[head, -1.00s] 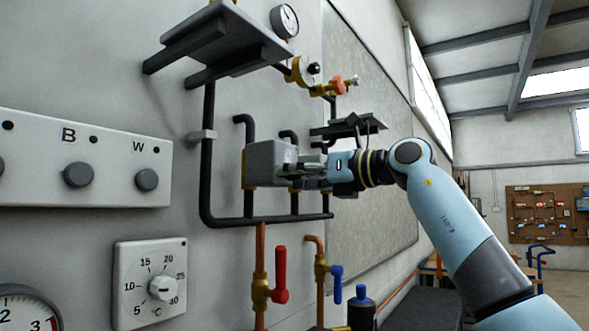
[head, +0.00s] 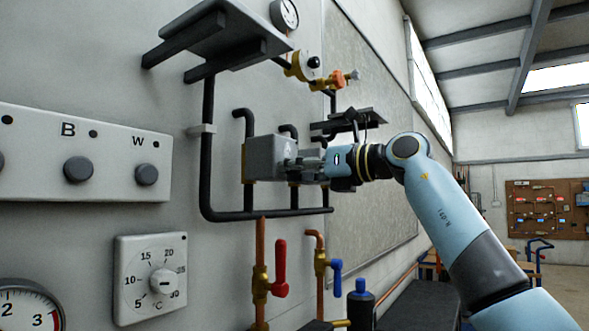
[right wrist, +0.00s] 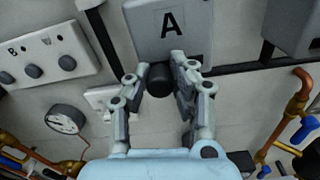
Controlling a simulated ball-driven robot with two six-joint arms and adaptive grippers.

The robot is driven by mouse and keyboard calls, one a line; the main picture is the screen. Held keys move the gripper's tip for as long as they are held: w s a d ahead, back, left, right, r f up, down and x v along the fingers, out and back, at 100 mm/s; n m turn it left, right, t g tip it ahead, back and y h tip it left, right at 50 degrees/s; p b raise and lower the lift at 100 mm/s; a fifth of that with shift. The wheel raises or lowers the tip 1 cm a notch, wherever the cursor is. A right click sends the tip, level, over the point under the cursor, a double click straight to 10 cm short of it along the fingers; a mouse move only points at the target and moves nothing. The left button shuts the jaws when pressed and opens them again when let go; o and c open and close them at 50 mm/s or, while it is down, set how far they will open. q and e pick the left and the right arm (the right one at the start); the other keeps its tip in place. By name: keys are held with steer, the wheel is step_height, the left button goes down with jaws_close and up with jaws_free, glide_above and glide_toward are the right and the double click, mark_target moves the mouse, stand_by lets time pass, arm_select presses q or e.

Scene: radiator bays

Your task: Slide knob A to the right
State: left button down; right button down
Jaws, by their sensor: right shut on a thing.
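The grey box marked A (right wrist: 200,22) fills the top middle of the right wrist view; in the head view it is the grey box (head: 263,155) on the pipework, seen from the side. Knob A (right wrist: 159,82) is a dark round knob below the letter, between the two fingers. My right gripper (head: 298,166) is at the front of the box, its fingers closed on the knob from both sides. In the head view the fingers and wrist hide the knob. My left gripper is not in view.
A panel (head: 110,190) with buttons and a temperature dial (head: 150,278) are on the wall at left. Red (head: 280,268) and blue (head: 337,278) valve handles stand below the box. A dark shelf (head: 215,40) is above. Black pipes run around the box.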

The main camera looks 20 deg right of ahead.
steer(key=w+d, duration=0.2)
steer(key=d, duration=0.1)
steer(key=shift+w+r+b, duration=0.15)
steer(key=shift+b, duration=0.15)
steer(key=c, duration=1.5)
jaws_free()
steer(key=o, duration=0.4)
steer(key=shift+w+d, duration=0.1)
steer(key=shift+d, duration=0.1)
steer(key=v, duration=1.2)
steer(key=shift+a, duration=0.1)
